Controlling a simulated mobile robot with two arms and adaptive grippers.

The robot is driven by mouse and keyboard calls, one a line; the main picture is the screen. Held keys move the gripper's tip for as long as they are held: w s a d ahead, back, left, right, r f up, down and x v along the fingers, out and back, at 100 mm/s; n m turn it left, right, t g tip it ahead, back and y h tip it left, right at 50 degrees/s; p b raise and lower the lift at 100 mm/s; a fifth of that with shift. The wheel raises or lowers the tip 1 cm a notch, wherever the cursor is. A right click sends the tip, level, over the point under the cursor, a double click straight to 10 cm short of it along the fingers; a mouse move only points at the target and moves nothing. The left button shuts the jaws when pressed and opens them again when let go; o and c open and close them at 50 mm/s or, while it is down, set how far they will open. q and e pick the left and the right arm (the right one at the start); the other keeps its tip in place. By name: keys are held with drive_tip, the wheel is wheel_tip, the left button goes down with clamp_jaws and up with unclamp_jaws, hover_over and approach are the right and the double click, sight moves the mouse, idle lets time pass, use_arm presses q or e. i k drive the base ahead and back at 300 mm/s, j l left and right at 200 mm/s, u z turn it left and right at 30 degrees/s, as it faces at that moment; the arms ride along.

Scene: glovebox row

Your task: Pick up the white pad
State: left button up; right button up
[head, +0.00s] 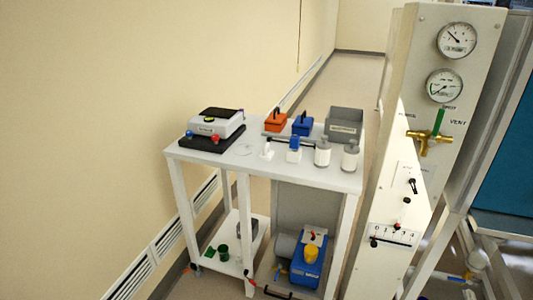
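A pale, flat, thin shape that may be the white pad (243,150) lies on the top of the white table (222,160). It is hard to tell from the white tabletop. It lies right of a grey device on a black base (212,128) and left of a small white upright item (268,150). Neither of my grippers is in the head view.
On the table are an orange box (275,121), a blue box (302,126), a grey bin (344,125) and two white bottles (322,154). A blue pump (309,264) sits below. A tall gauge panel (420,80) stands to the right. A wall is left.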

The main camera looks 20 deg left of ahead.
sight(266, 154)
drive_tip(key=i+j+z, duration=0.1)
drive_tip(key=j, duration=0.2)
drive_tip(key=i+j, duration=0.2)
drive_tip(key=i+j+z, duration=0.15)
drive_tip(key=j, duration=0.25)
drive_tip(key=i+j+z, duration=0.1)
drive_tip(key=j, duration=0.25)
